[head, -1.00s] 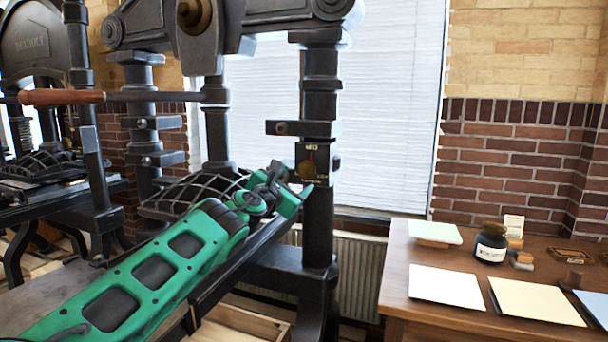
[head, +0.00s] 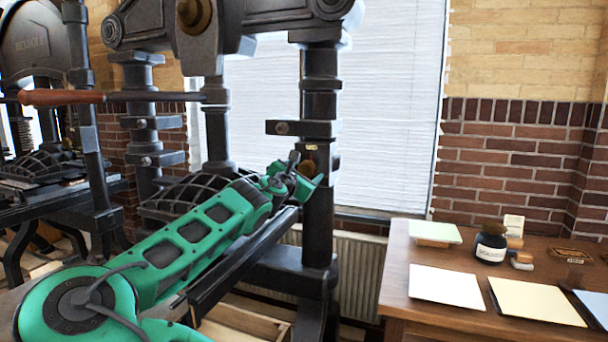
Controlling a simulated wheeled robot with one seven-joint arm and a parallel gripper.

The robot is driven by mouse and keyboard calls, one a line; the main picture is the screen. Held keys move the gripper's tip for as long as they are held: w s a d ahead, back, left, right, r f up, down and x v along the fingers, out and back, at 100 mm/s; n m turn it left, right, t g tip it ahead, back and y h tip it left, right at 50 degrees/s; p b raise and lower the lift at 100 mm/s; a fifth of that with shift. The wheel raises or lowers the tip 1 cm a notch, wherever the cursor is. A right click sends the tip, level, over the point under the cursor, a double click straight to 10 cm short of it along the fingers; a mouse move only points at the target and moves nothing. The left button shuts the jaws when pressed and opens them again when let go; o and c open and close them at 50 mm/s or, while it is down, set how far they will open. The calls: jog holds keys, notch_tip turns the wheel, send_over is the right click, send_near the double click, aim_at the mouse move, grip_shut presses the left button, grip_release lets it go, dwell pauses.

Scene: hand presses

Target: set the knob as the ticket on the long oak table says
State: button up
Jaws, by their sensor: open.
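The knob (head: 307,167) is a small brass-brown round on a dark plate on the black press's right column (head: 320,100). My green arm reaches up to it from the lower left. My gripper (head: 304,174) is at the plate, in front of or around the knob, and covers part of it. It is open; I cannot tell whether the fingers touch the knob. The plate's lettering is too small to read. The wooden table (head: 398,300) stands at the right. A small upright cream card (head: 514,225) on it may be the ticket; its writing is not legible.
On the table are a dark ink jar (head: 491,243), a pale green pad (head: 433,232), and white (head: 446,287), cream (head: 536,302) and blue sheets. The press's wooden-handled bar (head: 62,97) sticks out left. Another press stands at the far left.

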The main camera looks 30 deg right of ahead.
jog(key=c, duration=1)
jog(key=m, duration=0.5)
jog(key=shift+w+m, duration=0.1)
jog(key=shift+m, duration=0.3)
jog(key=m, duration=0.5)
jog(key=shift+d, duration=0.1)
jog(key=m, duration=0.6)
jog(key=shift+m, duration=0.4)
jog(key=m, duration=0.6)
jog(key=shift+r, duration=0.1)
jog(key=shift+m, duration=0.3)
